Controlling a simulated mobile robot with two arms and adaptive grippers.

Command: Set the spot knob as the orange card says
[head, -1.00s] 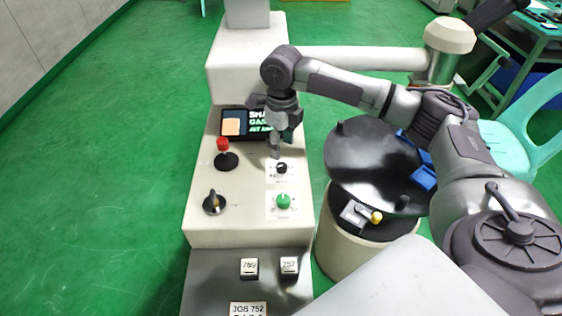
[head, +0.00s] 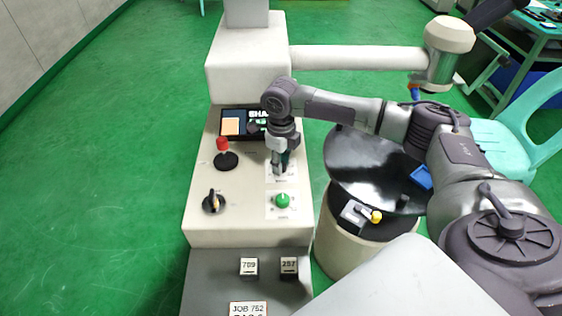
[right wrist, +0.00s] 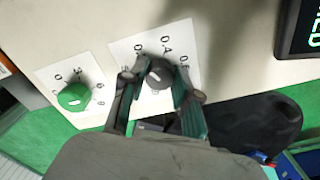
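The black knob (right wrist: 160,73) sits on a white dial plate with numbers such as 0.4 in the right wrist view; its white mark points toward the lower left there. My right gripper (head: 280,170) is over this knob in the head view and mostly hides it. In the right wrist view its fingers (right wrist: 161,90) stand open on both sides of the knob; I cannot tell whether they touch it. A pale orange card (head: 231,126) is at the left of the dark screen; its writing is unreadable. My left gripper is not in view.
A green knob (head: 282,200) is on its own dial plate close by, also in the right wrist view (right wrist: 74,97). A red button (head: 223,145) and a black rotary switch (head: 213,201) are to the left. A round black-topped stand (head: 375,165) is right of the panel.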

